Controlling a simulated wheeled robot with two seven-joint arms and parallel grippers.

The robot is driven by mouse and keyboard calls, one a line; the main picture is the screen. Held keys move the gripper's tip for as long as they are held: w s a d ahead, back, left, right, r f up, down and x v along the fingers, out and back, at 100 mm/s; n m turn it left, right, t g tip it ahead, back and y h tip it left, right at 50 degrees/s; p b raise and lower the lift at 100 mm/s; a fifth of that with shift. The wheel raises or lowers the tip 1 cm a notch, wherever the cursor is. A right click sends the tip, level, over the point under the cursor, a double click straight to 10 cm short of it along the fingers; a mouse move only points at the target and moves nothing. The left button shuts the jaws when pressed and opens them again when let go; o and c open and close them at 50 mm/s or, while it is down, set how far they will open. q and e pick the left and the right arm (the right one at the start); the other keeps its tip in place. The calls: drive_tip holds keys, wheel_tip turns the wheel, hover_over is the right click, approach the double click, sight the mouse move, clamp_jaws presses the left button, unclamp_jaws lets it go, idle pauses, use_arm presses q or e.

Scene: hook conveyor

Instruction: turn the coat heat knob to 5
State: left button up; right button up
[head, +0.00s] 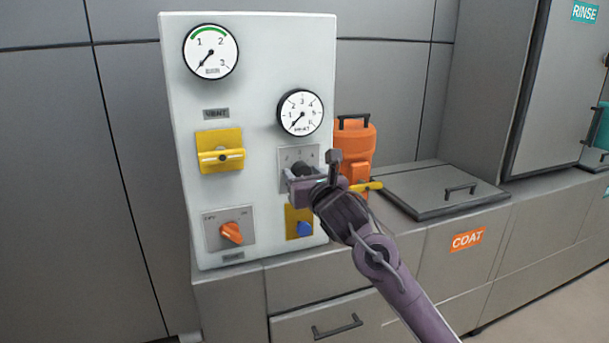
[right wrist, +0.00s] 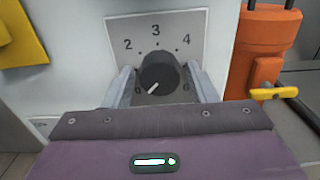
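The coat heat knob is a round black knob (right wrist: 160,74) on a grey number plate (right wrist: 195,22) in the right wrist view. Its white pointer mark aims down and left, below the 2. The numbers 2, 3 and 4 are readable; the lower ones are partly hidden. My right gripper (right wrist: 161,88) is open, with one finger on each side of the knob and small gaps visible. In the head view my right gripper (head: 298,182) covers most of the knob, in front of its plate (head: 286,155). My left gripper is not in view.
The white panel (head: 260,60) also holds two gauges, a yellow handle (head: 220,156), an orange switch (head: 231,233) and a blue button (head: 305,229). An orange canister (head: 355,142) with a yellow lever (head: 368,186) stands close right of my gripper. A COAT label (head: 467,240) marks the cabinet.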

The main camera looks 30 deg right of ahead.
drive_tip(key=c, duration=0.7)
